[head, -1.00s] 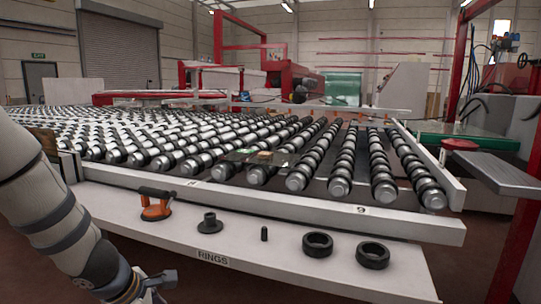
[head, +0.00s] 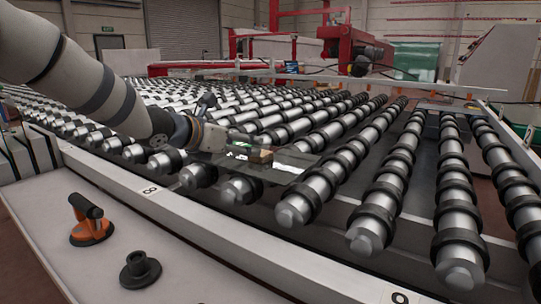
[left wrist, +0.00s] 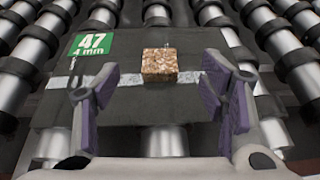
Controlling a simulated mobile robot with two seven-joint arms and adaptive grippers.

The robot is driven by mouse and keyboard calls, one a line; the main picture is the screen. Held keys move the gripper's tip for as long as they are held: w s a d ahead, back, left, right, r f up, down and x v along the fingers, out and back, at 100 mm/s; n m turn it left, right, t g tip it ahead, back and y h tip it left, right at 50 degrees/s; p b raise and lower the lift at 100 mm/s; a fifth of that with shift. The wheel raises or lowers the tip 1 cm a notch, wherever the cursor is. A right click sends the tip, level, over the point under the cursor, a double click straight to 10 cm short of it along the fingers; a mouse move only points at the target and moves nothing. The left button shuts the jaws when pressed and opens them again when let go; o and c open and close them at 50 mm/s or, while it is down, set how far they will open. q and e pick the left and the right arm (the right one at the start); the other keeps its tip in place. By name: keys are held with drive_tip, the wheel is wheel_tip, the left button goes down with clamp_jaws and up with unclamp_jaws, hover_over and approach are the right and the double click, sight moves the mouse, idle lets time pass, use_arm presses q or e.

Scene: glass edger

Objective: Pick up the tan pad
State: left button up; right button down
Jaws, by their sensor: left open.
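The tan pad (left wrist: 160,66) is a small speckled block in the left wrist view. It lies on a dark glass pane with a pale stripe running across it. In the head view the pad (head: 260,155) is small and lies on the see-through pane (head: 290,163) on the rollers. My left gripper (head: 222,140) is just left of the pad. In the left wrist view its open fingers (left wrist: 163,92) stand on either side, with the pad beyond the gap between them and nothing held. My right gripper does not show.
Rows of rollers (head: 375,215) with black rings surround the pane. An orange suction cup (head: 90,222) and a black flanged part (head: 139,268) stand on the front shelf (head: 45,200).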

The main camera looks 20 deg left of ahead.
sight(264, 151)
use_arm(q)
drive_tip(key=x, duration=0.6)
drive_tip(key=f+x, duration=0.1)
drive_tip(key=x, duration=0.2)
drive_tip(key=shift+s, duration=0.15)
drive_tip(key=c, duration=0.9)
